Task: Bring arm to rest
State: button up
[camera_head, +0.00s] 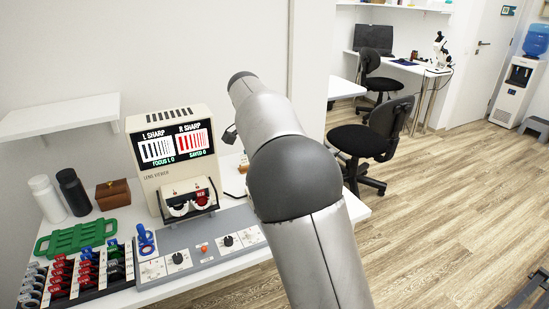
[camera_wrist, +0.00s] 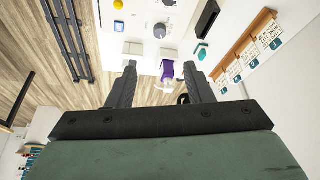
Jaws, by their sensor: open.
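My gripper (camera_wrist: 162,78) shows in the wrist view with its two dark fingers spread apart and nothing held between them. A purple and white item (camera_wrist: 167,71) shows between the fingertips, seemingly well beyond them. In the head view my arm (camera_head: 325,250) rises through the middle and bends away over the right part of the desk. There my gripper is mostly hidden behind the arm; a small dark part shows beside it. The cream lens viewer (camera_head: 148,119) stands left of the arm, its screen reading L SHARP and R SHARP.
A grey control panel (camera_head: 207,256) with knobs lies before the viewer. Left are a lens tray (camera_head: 85,287) with red, blue and black lenses, a green rack (camera_head: 77,239), a brown box (camera_head: 113,194) and two bottles. Black chairs (camera_head: 366,141) stand right; open floor lies at the right front.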

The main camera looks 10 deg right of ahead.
jog(key=s+d+n+g+y+p, duration=0.1)
jog(key=s+d+n, duration=0.15)
jog(key=s, duration=0.55)
jog(key=s+d+n+y+p, duration=0.2)
jog(key=s+d, duration=0.1)
jog(key=s, duration=0.5)
jog(key=s+f+n+p, duration=0.1)
jog(key=s+f+n, duration=0.2)
jog(key=s, duration=0.8)
jog(key=s+f+n+g+p, duration=0.1)
jog(key=s+f+n, duration=0.2)
jog(key=s, duration=0.9)
jog(key=shift+f+n+y, duration=0.35)
jog(key=shift+f+y, duration=0.05)
jog(key=shift+f, duration=0.3)
